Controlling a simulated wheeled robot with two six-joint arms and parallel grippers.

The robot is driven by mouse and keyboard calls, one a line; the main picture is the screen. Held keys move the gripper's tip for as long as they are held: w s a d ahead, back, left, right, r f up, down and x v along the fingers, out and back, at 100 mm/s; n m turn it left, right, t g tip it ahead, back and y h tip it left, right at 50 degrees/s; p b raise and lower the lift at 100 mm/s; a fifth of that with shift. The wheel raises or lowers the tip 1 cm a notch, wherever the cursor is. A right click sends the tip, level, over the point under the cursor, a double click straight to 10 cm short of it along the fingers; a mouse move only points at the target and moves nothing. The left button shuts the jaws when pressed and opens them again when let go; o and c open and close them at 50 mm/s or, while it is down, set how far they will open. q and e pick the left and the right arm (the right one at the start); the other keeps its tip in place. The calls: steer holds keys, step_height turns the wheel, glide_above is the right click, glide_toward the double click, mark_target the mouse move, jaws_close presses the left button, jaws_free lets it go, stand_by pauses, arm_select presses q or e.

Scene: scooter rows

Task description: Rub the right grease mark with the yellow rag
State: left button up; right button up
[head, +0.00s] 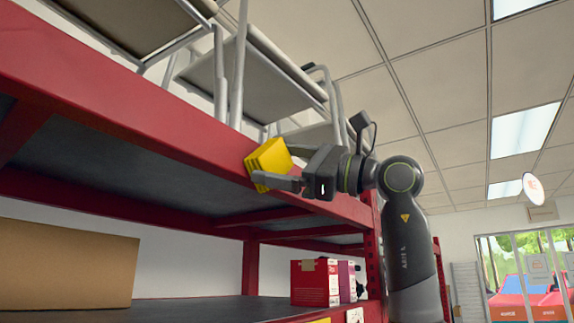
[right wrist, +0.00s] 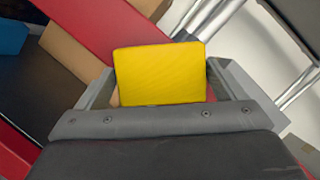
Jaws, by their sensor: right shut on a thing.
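The yellow rag (head: 267,163) is a folded, blocky pad. My right gripper (head: 283,168) is shut on it and holds it at the front face of the red shelf beam (head: 130,115). In the right wrist view the rag (right wrist: 160,73) sits between the two fingers (right wrist: 160,95), with the red beam (right wrist: 95,30) behind it. The rag looks to be at or very near the beam; I cannot tell if it touches. No grease mark shows in either view; the rag and gripper hide part of the beam. My left gripper is not in view.
Chairs with grey metal legs (head: 238,75) stand on the shelf above the beam. A cardboard box (head: 65,265) and red-and-white boxes (head: 314,282) stand on the lower shelf. A red upright (head: 372,255) is near my right arm. Open room lies to the right.

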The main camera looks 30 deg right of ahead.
steer(key=s+d, duration=0.2)
steer(key=s, duration=0.3)
steer(key=shift+s+d+b, duration=0.2)
steer(key=shift+s+b, duration=0.05)
steer(key=shift+b, duration=0.05)
stand_by(0.4)
steer(key=s, duration=0.1)
steer(key=s+d, duration=0.1)
steer(key=shift+s+d, duration=0.1)
steer(key=shift+s, duration=0.3)
steer(key=shift+w, duration=0.15)
